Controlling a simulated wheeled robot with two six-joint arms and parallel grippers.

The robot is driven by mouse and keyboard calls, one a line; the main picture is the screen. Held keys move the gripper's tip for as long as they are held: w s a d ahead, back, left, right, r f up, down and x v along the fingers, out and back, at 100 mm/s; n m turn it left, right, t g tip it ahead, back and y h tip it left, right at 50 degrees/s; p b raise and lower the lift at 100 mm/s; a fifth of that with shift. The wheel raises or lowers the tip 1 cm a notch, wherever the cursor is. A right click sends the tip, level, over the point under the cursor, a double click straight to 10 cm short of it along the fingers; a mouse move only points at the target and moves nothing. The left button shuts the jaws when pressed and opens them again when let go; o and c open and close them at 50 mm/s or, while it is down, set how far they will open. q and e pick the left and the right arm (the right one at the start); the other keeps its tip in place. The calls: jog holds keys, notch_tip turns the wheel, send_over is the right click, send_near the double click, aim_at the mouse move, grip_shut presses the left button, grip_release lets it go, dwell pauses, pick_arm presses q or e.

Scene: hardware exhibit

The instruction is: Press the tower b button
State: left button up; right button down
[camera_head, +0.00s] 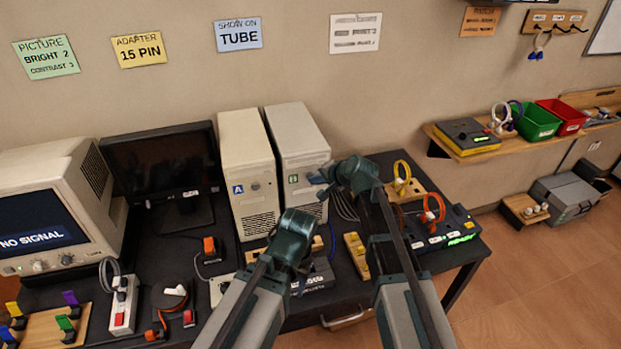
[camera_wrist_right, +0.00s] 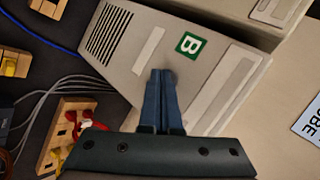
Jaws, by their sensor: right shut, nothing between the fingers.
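Tower B (camera_head: 300,130) is a beige upright computer case with a green B label (camera_head: 293,179), standing to the right of tower A (camera_head: 244,150). Its front panel and B label (camera_wrist_right: 190,44) also show in the right wrist view. My right gripper (camera_head: 318,184) is shut and empty, with its fingertips (camera_wrist_right: 163,75) at tower B's front, just beside the label. A small round spot shows at the fingertips; the button is mostly hidden there, and I cannot tell whether they touch it. My left gripper (camera_head: 292,235) is lower, in front of the towers; its jaws are unclear.
A dark monitor (camera_head: 165,165) and a beige CRT reading NO SIGNAL (camera_head: 45,220) stand left. A black box with cable loops (camera_head: 440,236) is at the table's right. Grey cables and wooden connector blocks (camera_head: 356,255) lie near my right arm.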

jog(key=shift+s+d, duration=0.15)
jog(key=shift+s, duration=0.4)
jog(key=s+d, duration=0.2)
jog(key=s, duration=0.3)
jog(key=shift+s, duration=0.35)
dwell(0.4)
jog(key=s+d+f+n+g+h, duration=0.1)
jog(key=s+f+n+g+h, duration=0.1)
jog(key=s, duration=0.6)
jog(key=s+d+f+n+g+h, duration=0.2)
jog(key=s+n, duration=0.3)
jog(key=s, duration=0.3)
jog(key=s+d+f+n+g+h, duration=0.1)
jog(key=s+f+n+g+h, duration=0.2)
jog(key=s, duration=0.5)
jog(key=shift+d+f+n+g+h, duration=0.15)
jog(key=shift+f+n+g+h, duration=0.1)
jog(key=shift+n+g+h, duration=0.25)
pick_arm(q)
jog(key=shift+o, duration=0.3)
